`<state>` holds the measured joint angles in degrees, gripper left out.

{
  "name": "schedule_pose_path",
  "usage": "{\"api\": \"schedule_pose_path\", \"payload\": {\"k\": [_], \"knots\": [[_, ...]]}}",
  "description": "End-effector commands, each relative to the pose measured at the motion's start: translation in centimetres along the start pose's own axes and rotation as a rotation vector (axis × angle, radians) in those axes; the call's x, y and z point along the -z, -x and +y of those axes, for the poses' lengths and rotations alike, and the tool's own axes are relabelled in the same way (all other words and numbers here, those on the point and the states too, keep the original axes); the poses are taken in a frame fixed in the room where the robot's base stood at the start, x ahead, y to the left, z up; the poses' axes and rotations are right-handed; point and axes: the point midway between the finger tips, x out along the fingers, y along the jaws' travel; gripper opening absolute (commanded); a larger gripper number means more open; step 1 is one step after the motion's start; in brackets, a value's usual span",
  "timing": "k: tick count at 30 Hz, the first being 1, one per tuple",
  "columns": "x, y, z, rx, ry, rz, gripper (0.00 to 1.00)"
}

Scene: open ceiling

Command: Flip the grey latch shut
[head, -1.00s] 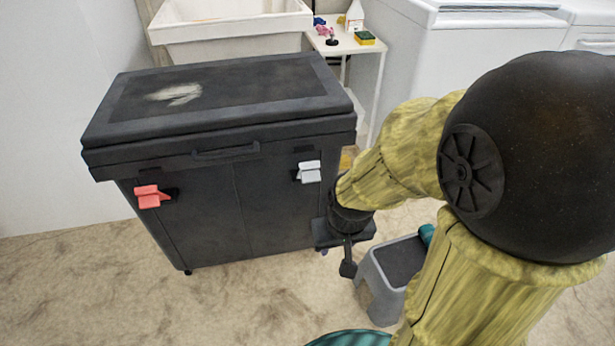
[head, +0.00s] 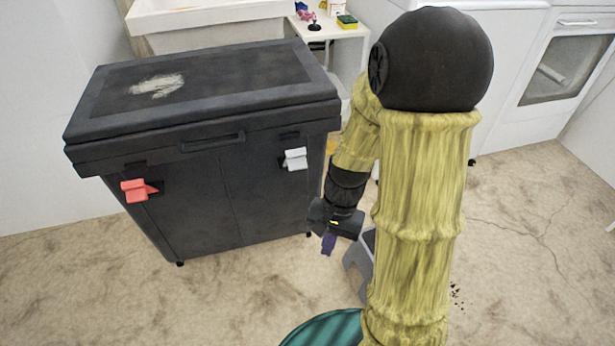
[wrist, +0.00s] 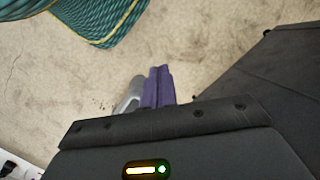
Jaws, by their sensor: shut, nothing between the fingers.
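The grey latch (head: 295,159) is a pale grey flap on the right of the dark chest's front, just below the lid. A red latch (head: 138,190) of like shape is on the left of the same front. The dark chest (head: 215,215) has its lid down. My gripper (head: 328,244) is to the right of the chest and lower than the grey latch, apart from it. Its purple fingers (wrist: 158,88) are together and empty in the wrist view, over the floor. The grey latch is not in the wrist view.
A grey step stool (head: 357,262) stands behind my arm, partly hidden. A white side table (head: 345,40) with small items and a white basin (head: 210,12) stand behind the chest. A teal striped thing (wrist: 118,22) shows in the wrist view. Floor before the chest is clear.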

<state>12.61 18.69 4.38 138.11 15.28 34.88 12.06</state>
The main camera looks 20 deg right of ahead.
Motion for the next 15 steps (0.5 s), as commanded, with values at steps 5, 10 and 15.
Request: {"api": "schedule_pose_path", "payload": {"k": [5, 10, 15], "knots": [[0.2, -1.7, -0.1, 0.046, -0.246, -0.193, 0.00], [0.5, -3.0, -0.6, 0.097, -0.467, -0.378, 0.00], [1.1, -3.9, -1.4, 0.155, -0.680, -0.572, 0.00]]}}
